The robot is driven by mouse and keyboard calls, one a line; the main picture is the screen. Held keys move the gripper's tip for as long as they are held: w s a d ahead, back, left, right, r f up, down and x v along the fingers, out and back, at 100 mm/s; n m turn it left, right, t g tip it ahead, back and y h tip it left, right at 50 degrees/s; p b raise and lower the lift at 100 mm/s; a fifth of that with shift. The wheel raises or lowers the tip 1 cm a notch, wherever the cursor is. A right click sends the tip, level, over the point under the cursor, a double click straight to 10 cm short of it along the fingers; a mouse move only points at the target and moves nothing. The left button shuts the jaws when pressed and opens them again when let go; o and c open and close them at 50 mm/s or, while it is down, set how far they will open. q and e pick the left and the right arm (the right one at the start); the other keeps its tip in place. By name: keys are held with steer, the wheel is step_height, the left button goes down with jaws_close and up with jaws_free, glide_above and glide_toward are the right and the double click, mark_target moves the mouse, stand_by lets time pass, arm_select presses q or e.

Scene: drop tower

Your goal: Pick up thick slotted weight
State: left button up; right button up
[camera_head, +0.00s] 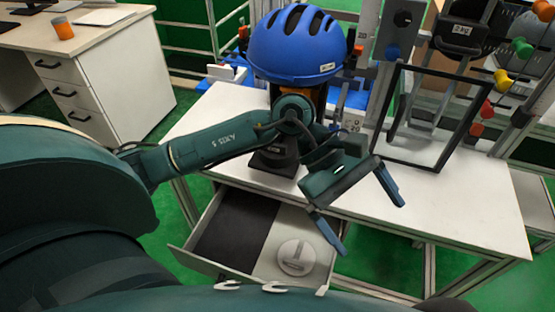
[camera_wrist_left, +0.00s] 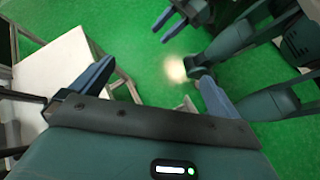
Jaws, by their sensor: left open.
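A round, pale grey slotted weight (camera_head: 297,257) lies in the open drawer (camera_head: 201,265) under the white workbench, on the light right-hand side of the drawer floor. My left gripper (camera_head: 358,208) is open and empty. It hangs above and to the right of the weight, near the bench's front edge, and touches nothing. Its two blue fingers also show wide apart in the left wrist view (camera_wrist_left: 155,85), with green floor between them. The weight cannot be made out there.
A blue helmet (camera_head: 298,45) on a dark stand sits on the workbench (camera_head: 450,205). A dark upright frame (camera_head: 428,117) stands to its right, with coloured knobs behind. A desk with drawers (camera_head: 85,75) is at the far left. The drawer's left part has a dark floor.

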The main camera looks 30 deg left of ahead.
arm_select(q)
steer(key=w+a+f+m+t+y+b, duration=0.25)
steer(key=w+a+y, duration=0.4)
steer(key=a, duration=0.45)
steer(key=m+t+y+b, duration=0.1)
steer(key=m+t+y, duration=0.15)
steer(key=y, duration=0.45)
glide_toward(279, 147)
steer(key=a, duration=0.1)
steer(key=shift+n, duration=0.3)
steer(key=x, duration=0.7)
steer(key=shift+w+r+b, duration=0.1)
steer(key=shift+w+b, duration=0.25)
steer(key=shift+w, duration=0.05)
steer(key=x, duration=0.5)
steer(key=shift+w+d+f, duration=0.15)
steer(key=shift+w+f, duration=0.2)
steer(key=shift+f, duration=0.1)
arm_select(e)
steer(key=shift+s+d+f+t, duration=0.15)
steer(key=shift+d+f+t, duration=0.1)
steer(key=shift+t, duration=0.35)
arm_select(q)
steer(key=shift+c, duration=0.2)
